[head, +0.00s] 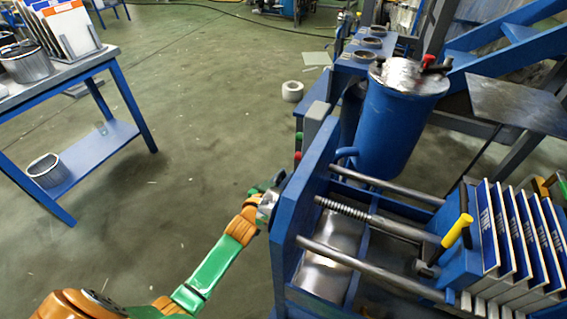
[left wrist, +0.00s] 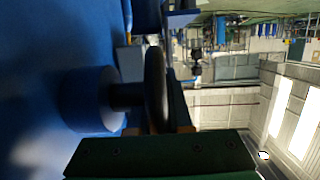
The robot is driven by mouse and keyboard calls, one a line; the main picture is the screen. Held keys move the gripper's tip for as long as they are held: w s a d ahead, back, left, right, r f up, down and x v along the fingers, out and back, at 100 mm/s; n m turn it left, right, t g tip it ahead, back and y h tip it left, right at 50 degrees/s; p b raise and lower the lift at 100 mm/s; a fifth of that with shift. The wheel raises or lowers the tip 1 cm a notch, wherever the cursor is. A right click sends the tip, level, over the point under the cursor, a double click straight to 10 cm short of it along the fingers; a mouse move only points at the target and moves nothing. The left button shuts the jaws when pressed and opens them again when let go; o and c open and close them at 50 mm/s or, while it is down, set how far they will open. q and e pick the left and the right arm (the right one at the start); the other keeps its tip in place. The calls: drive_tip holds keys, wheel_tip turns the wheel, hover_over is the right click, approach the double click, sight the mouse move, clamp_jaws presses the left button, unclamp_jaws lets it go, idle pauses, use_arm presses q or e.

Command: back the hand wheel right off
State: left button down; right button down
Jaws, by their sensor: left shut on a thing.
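The hand wheel (left wrist: 156,88) is a dark disc seen edge-on in the left wrist view. Its short shaft enters a round blue boss (left wrist: 92,100) on the press's end plate. My left gripper (left wrist: 160,128) is shut on the wheel's rim. In the head view my left gripper (head: 268,197) is at the outer side of the blue end plate (head: 298,195); the wheel is hard to make out there. The threaded screw (head: 345,208) runs inward from that plate between steel rods to a blue block (head: 460,265). My right gripper is not in view.
White and blue filter plates (head: 515,240) stand at the right, by a yellow-handled lever (head: 457,231). A blue tank (head: 398,125) is behind the press. A blue-legged table (head: 95,62) stands at the left. The floor between is open, with a white roll (head: 292,91) on it.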

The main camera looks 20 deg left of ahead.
use_arm(q)
drive_tip(key=shift+r, duration=0.15)
drive_tip(key=shift+f, duration=0.2)
drive_tip(key=c, duration=0.8)
unclamp_jaws()
drive_tip(key=shift+c, duration=0.2)
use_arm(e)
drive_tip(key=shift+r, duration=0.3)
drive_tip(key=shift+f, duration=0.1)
